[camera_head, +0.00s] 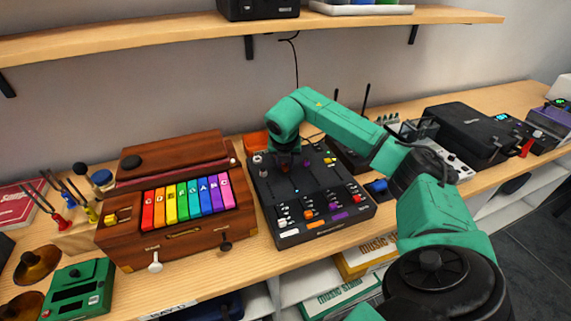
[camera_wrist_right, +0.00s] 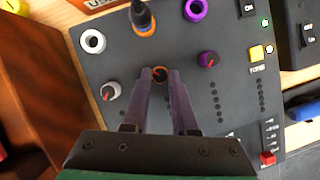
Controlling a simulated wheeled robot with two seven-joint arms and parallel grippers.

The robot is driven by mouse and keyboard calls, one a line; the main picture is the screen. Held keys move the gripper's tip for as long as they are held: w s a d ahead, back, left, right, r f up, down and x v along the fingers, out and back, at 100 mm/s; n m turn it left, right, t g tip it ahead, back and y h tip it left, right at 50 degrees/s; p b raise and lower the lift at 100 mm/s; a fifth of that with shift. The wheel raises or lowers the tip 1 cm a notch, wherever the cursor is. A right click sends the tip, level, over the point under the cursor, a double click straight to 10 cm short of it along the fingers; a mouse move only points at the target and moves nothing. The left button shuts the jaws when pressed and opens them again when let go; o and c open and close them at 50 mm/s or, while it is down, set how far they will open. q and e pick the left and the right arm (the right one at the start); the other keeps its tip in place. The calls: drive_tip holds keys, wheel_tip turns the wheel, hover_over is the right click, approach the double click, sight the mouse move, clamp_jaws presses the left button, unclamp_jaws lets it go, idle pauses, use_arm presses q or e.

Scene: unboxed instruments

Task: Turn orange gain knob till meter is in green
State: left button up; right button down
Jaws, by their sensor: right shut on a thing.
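The black mixer (camera_head: 315,228) stands in the middle of the worktop, with knobs at its back and coloured faders at its front. My right gripper (camera_head: 286,164) reaches down over its back left part and hides the knob there. In the right wrist view, my right gripper (camera_wrist_right: 161,76) is shut on the small orange gain knob (camera_wrist_right: 160,73), which has a dark top, with one finger on each side. Columns of small dark dots (camera_wrist_right: 215,100) show on the panel; I cannot tell which is the meter or whether any are lit. My left gripper is out of view.
Close by on the panel are a plugged-in jack with an orange ring (camera_wrist_right: 144,22), a purple knob (camera_wrist_right: 208,59) and a grey knob (camera_wrist_right: 111,91). A wooden box with rainbow keys (camera_head: 187,197) stands close on the left. A shelf (camera_head: 150,33) runs above.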

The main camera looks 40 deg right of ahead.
drive_tip(key=shift+w+r, duration=0.1)
idle(0.4)
drive_tip(key=c, duration=0.7)
unclamp_jaws()
drive_tip(key=b+v, duration=0.2)
drive_tip(key=v, duration=1.2)
drive_tip(key=shift+a+r, duration=0.15)
drive_tip(key=shift+r, duration=0.05)
